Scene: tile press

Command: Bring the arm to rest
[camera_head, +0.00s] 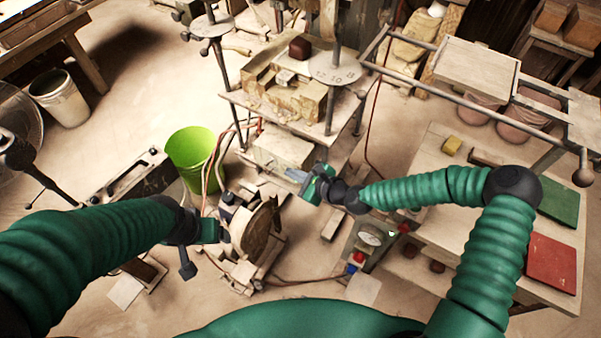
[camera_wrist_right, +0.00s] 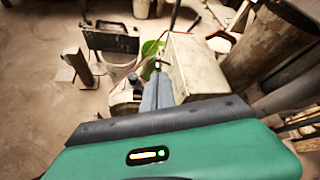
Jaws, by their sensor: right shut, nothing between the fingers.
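My right arm comes in from the right in the head view, and its gripper (camera_head: 297,175) is in front of the lower block of the tile press (camera_head: 285,152). In the right wrist view the two grey fingers (camera_wrist_right: 157,92) lie together with nothing between them. The pale press block (camera_wrist_right: 198,65) is just to the right of the fingers there. My left arm comes in from the left, and its gripper (camera_head: 222,232) is beside the round motor-like part (camera_head: 256,228). Its fingers are too small and dark to make out.
A green bucket (camera_head: 190,150) stands left of the press. A table (camera_head: 470,235) at the right carries a green tile (camera_head: 559,201), a red tile (camera_head: 551,262) and a yellow sponge-like block (camera_head: 452,145). A control box (camera_head: 368,240) with a gauge sits below my right arm. Hoses run across the floor.

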